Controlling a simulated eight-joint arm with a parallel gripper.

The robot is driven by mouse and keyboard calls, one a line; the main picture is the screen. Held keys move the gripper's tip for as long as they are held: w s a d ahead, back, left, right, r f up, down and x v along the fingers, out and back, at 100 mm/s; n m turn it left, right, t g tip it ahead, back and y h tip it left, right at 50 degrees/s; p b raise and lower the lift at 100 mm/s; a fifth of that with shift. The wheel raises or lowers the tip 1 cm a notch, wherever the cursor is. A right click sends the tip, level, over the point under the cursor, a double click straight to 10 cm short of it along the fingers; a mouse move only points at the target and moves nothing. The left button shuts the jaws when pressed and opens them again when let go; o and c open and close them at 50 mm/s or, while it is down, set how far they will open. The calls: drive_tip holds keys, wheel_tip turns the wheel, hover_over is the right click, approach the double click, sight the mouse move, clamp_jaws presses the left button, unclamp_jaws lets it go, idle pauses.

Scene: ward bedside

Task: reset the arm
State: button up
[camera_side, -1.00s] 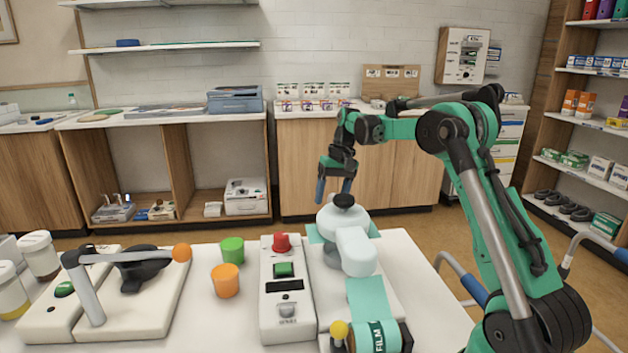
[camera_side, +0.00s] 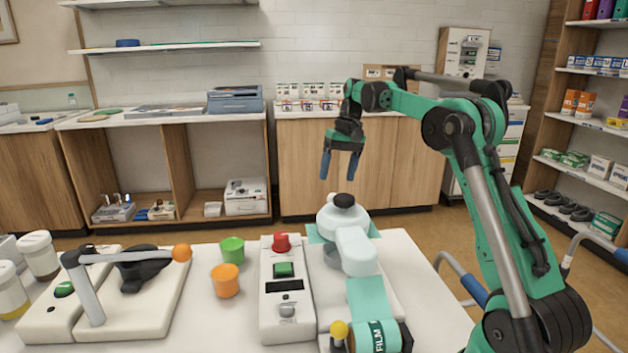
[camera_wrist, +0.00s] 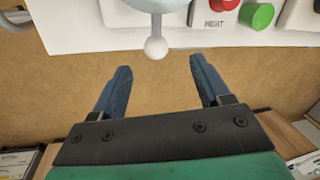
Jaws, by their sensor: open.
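My gripper (camera_side: 340,165) is open and empty in the side view, its two blue fingers pointing down. It hangs in the air above and behind the white dispenser-like device (camera_side: 356,250) with a black knob (camera_side: 344,200) on top. In the wrist view my gripper (camera_wrist: 158,82) shows its two fingers spread apart, with nothing between them but the brown floor. A pale ball-ended part (camera_wrist: 156,46) sticks out past the table edge ahead of the fingers.
Capped jars (camera_side: 40,255) stand at left. Air around the gripper is clear.

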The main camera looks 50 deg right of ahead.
drive_tip(key=a+r+n+t+h, duration=0.1)
drive_tip(key=a+r+n, duration=0.15)
drive_tip(key=a, duration=0.55)
drive_tip(key=s+a+f+n+t, duration=0.2)
drive_tip(key=s+a, duration=0.3)
drive_tip(key=a, duration=0.2)
drive_tip(key=s+a+f+n+t, duration=0.2)
drive_tip(key=s+a, duration=0.3)
drive_tip(key=a, duration=0.3)
drive_tip(key=shift+s+a+f+t+h, duration=0.3)
drive_tip(key=shift+s+f+t+h, duration=0.15)
drive_tip(key=shift+f, duration=0.2)
